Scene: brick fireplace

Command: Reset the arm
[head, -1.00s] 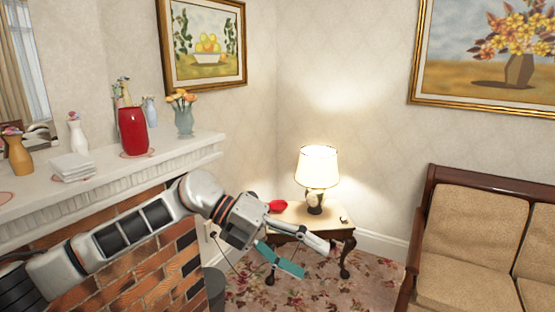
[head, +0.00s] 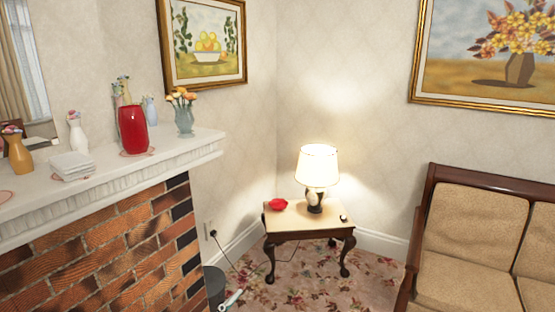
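Only a small white and teal piece of my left gripper (head: 232,299) shows at the bottom edge of the head view, low in front of the rug and beside a dark grey bin. The rest of the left arm is out of the picture. Too little of the gripper shows to tell whether it is open or shut. My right gripper is not in view.
A brick fireplace with a white mantel (head: 110,185) fills the left; a red vase (head: 133,130) and other vases stand on it. A small table (head: 292,222) holds a lit lamp (head: 317,170) and a red object (head: 278,204). A sofa (head: 470,235) stands right.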

